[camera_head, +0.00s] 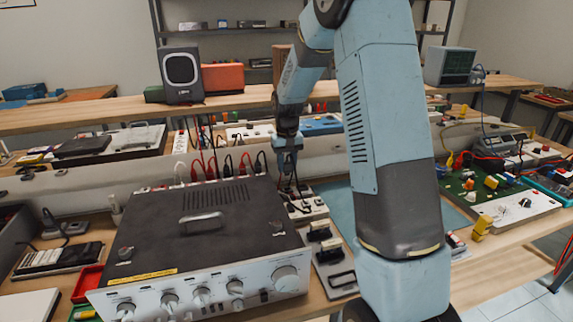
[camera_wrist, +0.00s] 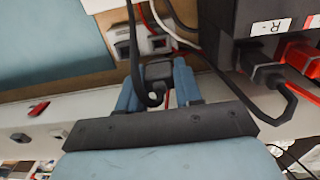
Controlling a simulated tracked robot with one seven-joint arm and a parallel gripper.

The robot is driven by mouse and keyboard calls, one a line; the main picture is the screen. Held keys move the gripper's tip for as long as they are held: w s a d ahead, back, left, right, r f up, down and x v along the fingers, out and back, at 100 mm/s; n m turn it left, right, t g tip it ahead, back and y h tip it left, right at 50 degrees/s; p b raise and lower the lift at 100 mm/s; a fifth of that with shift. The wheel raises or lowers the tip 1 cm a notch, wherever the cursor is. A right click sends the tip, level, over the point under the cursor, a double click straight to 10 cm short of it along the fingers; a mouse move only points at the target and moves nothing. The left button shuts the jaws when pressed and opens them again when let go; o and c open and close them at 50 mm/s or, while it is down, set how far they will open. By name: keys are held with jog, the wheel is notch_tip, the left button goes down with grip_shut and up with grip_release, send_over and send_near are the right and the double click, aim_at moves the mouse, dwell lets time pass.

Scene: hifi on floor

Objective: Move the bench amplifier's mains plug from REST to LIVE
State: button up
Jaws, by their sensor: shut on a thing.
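The bench amplifier (camera_head: 208,240) has a black vented top with a handle and a silver front with knobs. My gripper (camera_head: 288,168) is behind its back right corner, pointing down. In the wrist view my gripper (camera_wrist: 157,82) has its two blue fingers closed on a black mains plug (camera_wrist: 156,71), whose black cord loops up past it. A pale socket block (camera_wrist: 143,43) is just beyond the plug; I cannot tell whether the plug is seated in it. A white socket strip (camera_head: 309,208) lies right of the amplifier. No REST or LIVE lettering is readable.
Red and black leads (camera_head: 212,166) rise behind the amplifier. In the wrist view a dark housing (camera_wrist: 250,50) with an R- label and black and red plugs stands close right of my fingers. A black-handled unit (camera_head: 328,250) sits right of the amplifier.

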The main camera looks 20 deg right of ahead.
aim_at(287, 175)
jog(key=shift+f, duration=0.1)
jog(key=shift+f, duration=2.3)
jog(key=shift+f, duration=0.95)
dwell(2.4)
jog(key=o, duration=1)
jog(key=shift+o, duration=0.2)
notch_tip(287, 175, up, 19)
jog(key=shift+f, duration=0.15)
dwell(0.8)
